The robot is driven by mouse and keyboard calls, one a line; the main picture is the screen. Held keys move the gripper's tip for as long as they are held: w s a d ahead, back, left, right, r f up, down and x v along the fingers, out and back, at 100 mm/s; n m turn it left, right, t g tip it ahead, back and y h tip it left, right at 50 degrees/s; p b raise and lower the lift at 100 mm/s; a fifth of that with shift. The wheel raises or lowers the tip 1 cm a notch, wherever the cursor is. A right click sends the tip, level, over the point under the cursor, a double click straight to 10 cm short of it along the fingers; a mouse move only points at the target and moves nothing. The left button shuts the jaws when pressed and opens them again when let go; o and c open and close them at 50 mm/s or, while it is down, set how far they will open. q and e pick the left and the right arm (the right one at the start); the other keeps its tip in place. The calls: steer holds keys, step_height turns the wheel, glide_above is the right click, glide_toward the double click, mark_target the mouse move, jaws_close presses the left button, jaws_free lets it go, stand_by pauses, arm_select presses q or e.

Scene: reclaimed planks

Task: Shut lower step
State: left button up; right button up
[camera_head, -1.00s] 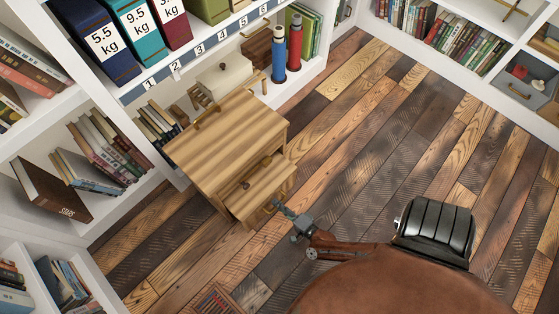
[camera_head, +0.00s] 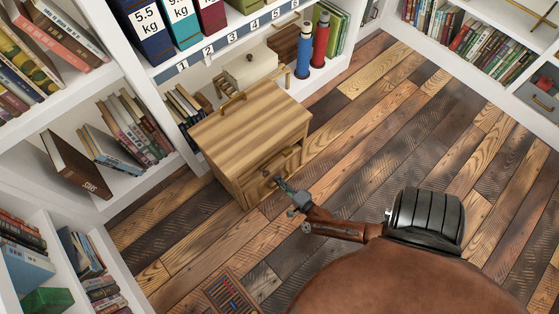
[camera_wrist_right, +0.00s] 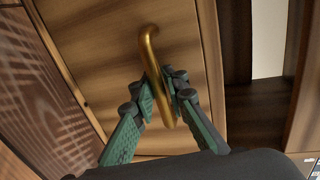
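The wooden step unit (camera_head: 245,120) stands on the plank floor against the shelves, with a brass handle on its top. Its lower step (camera_head: 286,163) sits in the front, close to flush with the body; whether a small gap is left I cannot tell. My right gripper (camera_head: 281,185) is at the front of the lower step. In the right wrist view, its teal fingers (camera_wrist_right: 163,92) lie on both sides of a brass handle (camera_wrist_right: 149,52) and look shut on it. The wooden front panel (camera_wrist_right: 115,60) is behind the handle. My left gripper is not in view.
White shelves with books (camera_head: 125,135) and numbered binders (camera_head: 147,30) stand behind and to the left. A slatted tray (camera_head: 230,295) lies on the floor. Open floor (camera_head: 390,110) extends right.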

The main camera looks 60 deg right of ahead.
steer(key=o, duration=0.4)
steer(key=shift+c, duration=0.2)
steer(key=v, duration=1.2)
steer(key=shift+s, duration=0.1)
